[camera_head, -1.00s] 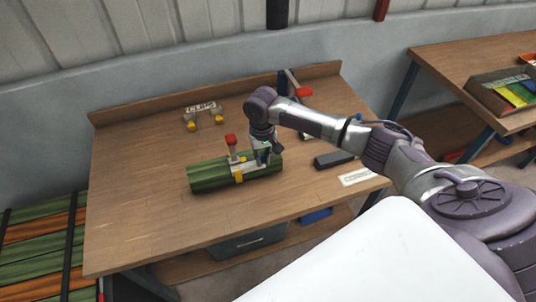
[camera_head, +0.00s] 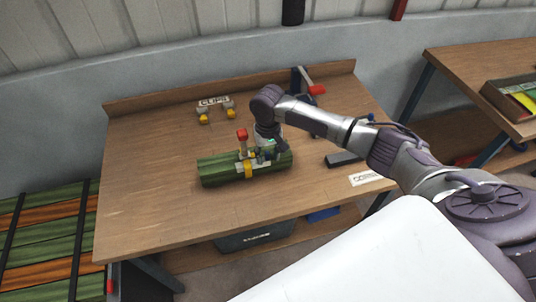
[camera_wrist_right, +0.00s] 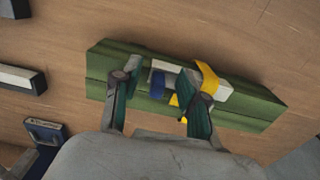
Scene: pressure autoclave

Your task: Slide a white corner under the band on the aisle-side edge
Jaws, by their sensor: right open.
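A green bundle of boards (camera_head: 217,172) lies on the workbench (camera_head: 150,200), and it also shows in the right wrist view (camera_wrist_right: 105,72). A yellow band (camera_head: 249,170) crosses it; in the right wrist view the band (camera_wrist_right: 211,78) passes over a white corner piece (camera_wrist_right: 219,98) along the bundle's edge. A red-topped upright handle (camera_head: 242,135) stands at the bundle. My right gripper (camera_head: 267,154) is over the bundle, just right of the band. In the right wrist view its fingers (camera_wrist_right: 160,95) are apart, with a blue piece (camera_wrist_right: 157,84) visible between them. Contact is unclear. My left gripper is out of view.
A clip rack (camera_head: 213,102) with yellow clips stands at the back of the bench. A dark block (camera_head: 343,159) and a white label (camera_head: 366,179) lie to the right. A red-handled tool (camera_head: 316,89) is at the back right. The bench's left side is clear.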

